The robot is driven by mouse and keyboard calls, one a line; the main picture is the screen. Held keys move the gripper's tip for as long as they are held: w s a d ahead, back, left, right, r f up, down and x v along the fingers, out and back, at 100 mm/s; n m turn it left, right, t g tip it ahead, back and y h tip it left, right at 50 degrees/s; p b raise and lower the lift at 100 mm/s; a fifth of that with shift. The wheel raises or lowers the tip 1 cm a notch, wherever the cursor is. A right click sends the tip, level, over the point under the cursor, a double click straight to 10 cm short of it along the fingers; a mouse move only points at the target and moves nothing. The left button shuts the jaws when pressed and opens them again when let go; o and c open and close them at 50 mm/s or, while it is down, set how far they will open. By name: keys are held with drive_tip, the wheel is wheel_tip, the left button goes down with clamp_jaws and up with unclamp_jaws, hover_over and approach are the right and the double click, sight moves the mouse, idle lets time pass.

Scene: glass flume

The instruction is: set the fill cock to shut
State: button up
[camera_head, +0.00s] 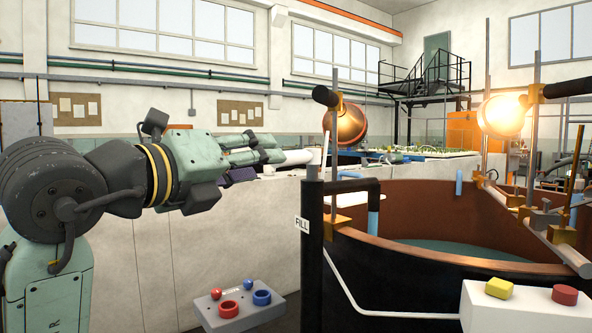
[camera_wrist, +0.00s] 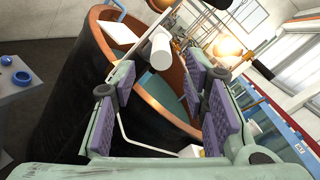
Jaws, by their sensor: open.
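The black fill pipe (camera_head: 312,255) stands upright at the near side of the round tank, with a white FILL label (camera_head: 302,224). Its top bends right to a blue-tipped outlet (camera_head: 374,223). A white cylinder (camera_head: 298,157) shows just left of the pipe top. It also shows in the wrist view (camera_wrist: 158,46), beyond and between my fingers; it may be the cock's handle, but I cannot tell its setting. My gripper (camera_head: 268,160) points right towards the pipe top. Its purple-padded fingers are spread and empty in the wrist view (camera_wrist: 160,78).
The tank (camera_head: 420,290) has a brown inner wall and holds dark water. A grey box with red and blue buttons (camera_head: 240,312) sits low in front. A white box with yellow and red buttons (camera_head: 520,312) stands right.

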sight(296, 158)
drive_tip(key=p+x, duration=0.2)
drive_tip(key=x, duration=0.8)
drive_tip(key=shift+w+d, duration=0.2)
drive_tip(key=shift+c, duration=0.2)
clamp_jaws()
idle(0.4)
